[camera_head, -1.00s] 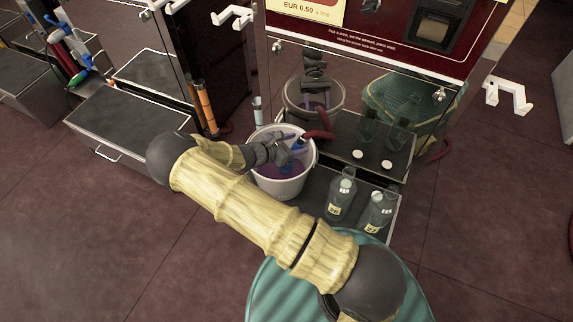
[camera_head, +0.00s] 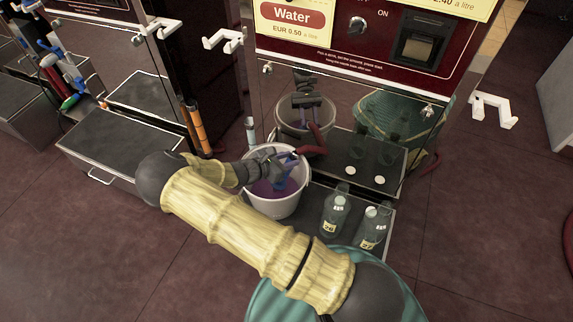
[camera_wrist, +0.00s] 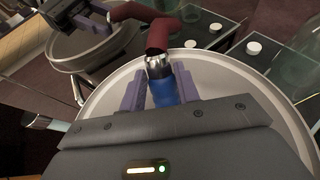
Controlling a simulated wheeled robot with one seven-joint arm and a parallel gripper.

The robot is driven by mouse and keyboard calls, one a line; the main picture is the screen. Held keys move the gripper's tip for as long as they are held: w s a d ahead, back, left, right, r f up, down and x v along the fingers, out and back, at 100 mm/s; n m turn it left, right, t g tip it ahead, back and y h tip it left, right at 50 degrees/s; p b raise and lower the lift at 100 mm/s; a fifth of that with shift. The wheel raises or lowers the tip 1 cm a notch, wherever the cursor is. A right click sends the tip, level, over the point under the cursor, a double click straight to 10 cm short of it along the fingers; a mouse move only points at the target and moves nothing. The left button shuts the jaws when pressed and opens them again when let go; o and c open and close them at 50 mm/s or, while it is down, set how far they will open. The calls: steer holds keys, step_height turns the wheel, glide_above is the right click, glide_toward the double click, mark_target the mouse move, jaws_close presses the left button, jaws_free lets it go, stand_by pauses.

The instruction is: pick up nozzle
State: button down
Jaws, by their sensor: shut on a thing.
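The nozzle (camera_wrist: 164,92) has a blue body and a silver collar joined to a dark red hose (camera_wrist: 146,20). In the wrist view it lies between the two purple fingers of my gripper (camera_wrist: 160,86), which is shut on it. The gripper hides the nozzle's lower end.
The red dispenser with a water sign (camera_head: 291,16) stands behind the bucket; its glossy front mirrors the scene. Two clear bottles (camera_head: 334,216) (camera_head: 372,229) stand right of the bucket on a dark step. A white empty holder (camera_head: 493,108) is at the right. Floor at left front is clear.

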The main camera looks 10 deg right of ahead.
step_height(320, 180, up, 8)
steer(key=shift+r+p, duration=0.2)
steer(key=shift+p, duration=1.05)
step_height(320, 180, up, 12)
steer(key=p, duration=1)
steer(key=shift+p, duration=0.4)
steer(key=shift+s+f, duration=0.1)
